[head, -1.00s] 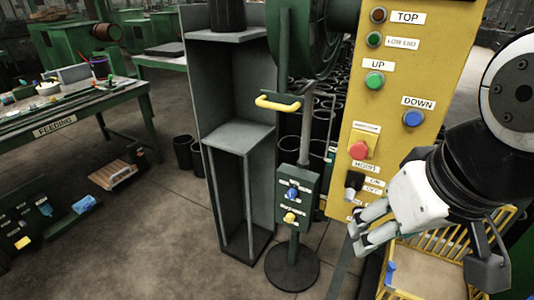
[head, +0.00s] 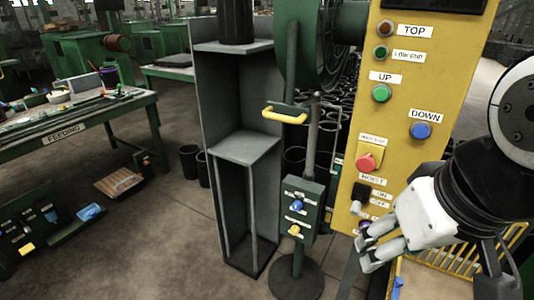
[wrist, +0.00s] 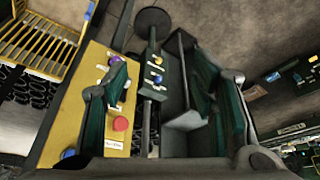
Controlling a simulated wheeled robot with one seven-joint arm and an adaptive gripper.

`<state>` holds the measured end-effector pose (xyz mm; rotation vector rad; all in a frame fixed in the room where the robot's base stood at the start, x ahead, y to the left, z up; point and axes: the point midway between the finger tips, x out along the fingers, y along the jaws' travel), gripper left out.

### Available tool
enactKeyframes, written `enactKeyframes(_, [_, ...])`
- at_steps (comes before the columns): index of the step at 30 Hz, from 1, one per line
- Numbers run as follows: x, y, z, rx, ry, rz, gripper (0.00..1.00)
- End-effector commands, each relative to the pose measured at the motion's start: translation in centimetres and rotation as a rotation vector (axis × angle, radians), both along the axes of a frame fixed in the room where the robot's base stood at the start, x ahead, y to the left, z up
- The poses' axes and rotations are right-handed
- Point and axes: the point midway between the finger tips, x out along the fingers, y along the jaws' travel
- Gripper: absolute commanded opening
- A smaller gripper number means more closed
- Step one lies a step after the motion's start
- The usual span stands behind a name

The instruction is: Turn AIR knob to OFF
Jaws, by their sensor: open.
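The yellow control panel (head: 398,95) carries labelled buttons. A black HOIST switch (head: 361,192) with ON and OFF labels is on its lower part. I cannot read an AIR label on any control. My gripper (head: 366,248) is open and empty in front of the panel's lower end. In the wrist view my gripper (wrist: 160,85) has its fingers wide apart, the left one over the panel. I cannot tell if it touches.
A green pedestal box (head: 300,211) with blue and yellow knobs stands left of the panel. A red emergency button (head: 369,158) sits above the HOIST switch. A yellow wire basket (head: 450,257) stands below right.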

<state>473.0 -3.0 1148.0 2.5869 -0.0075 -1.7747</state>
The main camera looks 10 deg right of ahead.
Motion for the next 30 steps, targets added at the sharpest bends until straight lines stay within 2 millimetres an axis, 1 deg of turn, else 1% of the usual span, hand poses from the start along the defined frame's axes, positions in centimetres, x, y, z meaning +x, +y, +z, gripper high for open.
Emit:
enactKeyframes(5, [2.2,0.0,-3.3,0.0,-0.011,0.0,0.53])
enactKeyframes(12, [5.4,0.0,-8.6,-0.001,-0.03,0.004,0.53])
enactKeyframes(23, [9.2,-0.3,-16.7,-0.027,-0.032,0.026,0.53])
enactKeyframes(29, [11.0,-0.9,-21.6,-0.068,-0.005,0.06,0.53])
enactKeyframes(30, [11.4,-1.0,-22.7,-0.08,0.006,0.071,0.53])
